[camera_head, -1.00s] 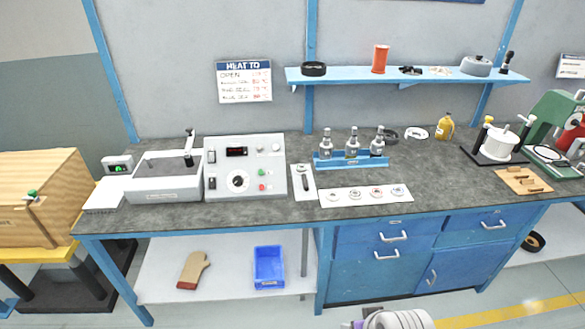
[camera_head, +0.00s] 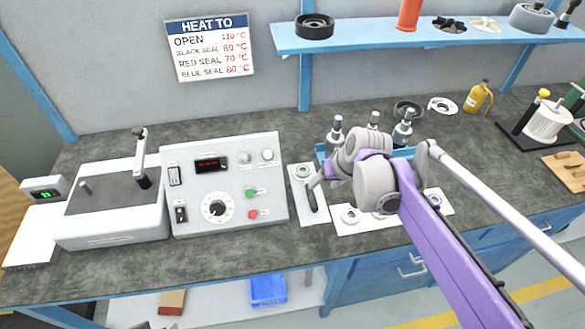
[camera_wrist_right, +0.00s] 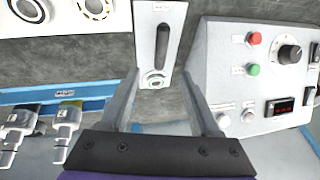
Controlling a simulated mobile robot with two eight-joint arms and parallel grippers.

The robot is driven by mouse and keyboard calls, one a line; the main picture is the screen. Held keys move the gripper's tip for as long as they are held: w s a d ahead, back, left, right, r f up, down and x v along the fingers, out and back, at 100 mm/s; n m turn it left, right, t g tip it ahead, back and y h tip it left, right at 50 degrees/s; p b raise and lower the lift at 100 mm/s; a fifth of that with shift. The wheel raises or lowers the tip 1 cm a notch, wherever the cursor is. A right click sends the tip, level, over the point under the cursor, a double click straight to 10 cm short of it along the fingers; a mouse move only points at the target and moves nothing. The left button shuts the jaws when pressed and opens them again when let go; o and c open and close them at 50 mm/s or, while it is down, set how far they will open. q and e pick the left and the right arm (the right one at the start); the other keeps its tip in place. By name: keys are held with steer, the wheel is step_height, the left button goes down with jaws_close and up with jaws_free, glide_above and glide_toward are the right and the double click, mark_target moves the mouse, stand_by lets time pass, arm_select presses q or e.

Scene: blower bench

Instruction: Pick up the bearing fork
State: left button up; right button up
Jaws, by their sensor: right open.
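The bearing fork, a tool with a dark handle (camera_head: 311,199), lies on a narrow white plate beside the control box. My right gripper (camera_head: 322,180) is open and empty, over the bench near the plate. In the wrist view its two fingers (camera_wrist_right: 168,85) stand apart, with the plate's near end between them in the picture. The gap in height cannot be told. My left gripper is not in view.
The control box (camera_head: 225,185) stands left of the plate. A blue rack (camera_wrist_right: 20,97) with several metal-topped bottles and a white card (camera_head: 345,222) with rings are close on its right. A blue shelf (camera_head: 420,38) runs above the bench.

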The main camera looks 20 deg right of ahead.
mark_target(312, 192)
steer(key=x, duration=0.4)
steer(key=shift+w+f+b, duration=0.15)
steer(key=shift+f+b, duration=0.2)
steer(key=shift+f, duration=0.05)
steer(key=x, duration=0.5)
steer(key=shift+w+f, duration=0.2)
steer(key=shift+w, duration=0.2)
jaws_close()
